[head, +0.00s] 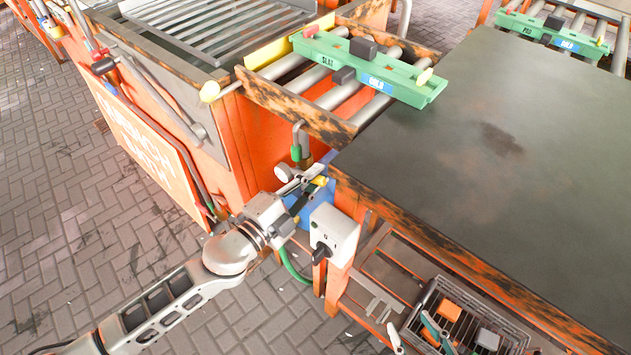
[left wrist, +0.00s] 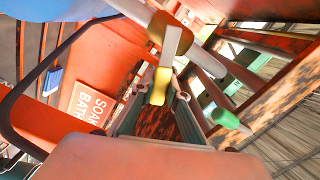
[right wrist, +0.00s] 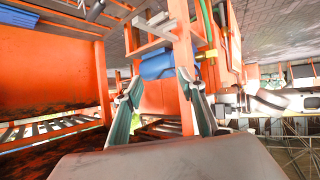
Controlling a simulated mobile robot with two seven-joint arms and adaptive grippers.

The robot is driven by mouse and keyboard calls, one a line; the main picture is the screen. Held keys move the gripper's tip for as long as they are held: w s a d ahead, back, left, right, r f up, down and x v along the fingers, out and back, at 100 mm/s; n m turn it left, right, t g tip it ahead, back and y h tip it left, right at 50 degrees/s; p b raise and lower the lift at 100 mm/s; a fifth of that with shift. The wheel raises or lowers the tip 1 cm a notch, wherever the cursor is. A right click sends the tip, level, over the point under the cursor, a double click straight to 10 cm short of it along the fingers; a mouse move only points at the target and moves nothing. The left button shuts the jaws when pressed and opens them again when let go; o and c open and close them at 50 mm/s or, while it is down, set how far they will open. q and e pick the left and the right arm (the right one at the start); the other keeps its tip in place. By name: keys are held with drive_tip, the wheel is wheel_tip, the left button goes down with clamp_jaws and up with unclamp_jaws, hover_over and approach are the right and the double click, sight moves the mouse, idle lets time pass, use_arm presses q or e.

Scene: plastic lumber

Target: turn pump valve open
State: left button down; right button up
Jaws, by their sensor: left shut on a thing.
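The blue pump unit (head: 326,197) sits at the corner between the orange bath and the dark-topped bench. A yellow valve handle (left wrist: 162,84) on a grey stem lies between the fingertips of my left gripper (left wrist: 160,87). In the head view my left gripper (head: 307,192) reaches the pump from the lower left, and a bit of yellow shows at its tips. It is shut on the handle. My right gripper (right wrist: 160,82) shows only in the right wrist view, its fingers apart and empty, with a blue cylinder (right wrist: 158,66) beyond them.
A white box with a black knob (head: 336,232) is close beside my left gripper. A green hose (head: 294,263) hangs below. A roller frame with a green fixture (head: 372,70) stands above. A wire basket (head: 462,318) with blocks sits on the lower shelf. The paving at left is clear.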

use_arm(q)
drive_tip(key=shift+w+r+n, duration=0.1)
drive_tip(key=shift+r+n, duration=0.3)
drive_tip(key=shift+r, duration=0.15)
drive_tip(key=shift+w+a+r+n+p, duration=0.15)
drive_tip(key=shift+r+n+p, duration=0.1)
drive_tip(key=shift+n+p, duration=0.3)
drive_tip(key=shift+a+n+p, duration=0.15)
drive_tip(key=shift+n+p, duration=0.2)
drive_tip(key=shift+n, duration=0.1)
use_arm(e)
drive_tip(key=shift+g+h, duration=0.4)
drive_tip(key=s+d+f, duration=0.1)
drive_tip(key=d+f, duration=0.1)
drive_tip(key=shift+s+d+f, duration=0.2)
drive_tip(key=shift+s+d, duration=0.15)
drive_tip(key=shift+s, duration=0.05)
use_arm(q)
drive_tip(key=c, duration=2)
unclamp_jaws()
drive_tip(key=shift+o, duration=0.2)
drive_tip(key=v, duration=1.2)
use_arm(e)
drive_tip(key=shift+w+a+r, duration=0.1)
drive_tip(key=shift+w+r, duration=0.05)
drive_tip(key=shift+r, duration=0.05)
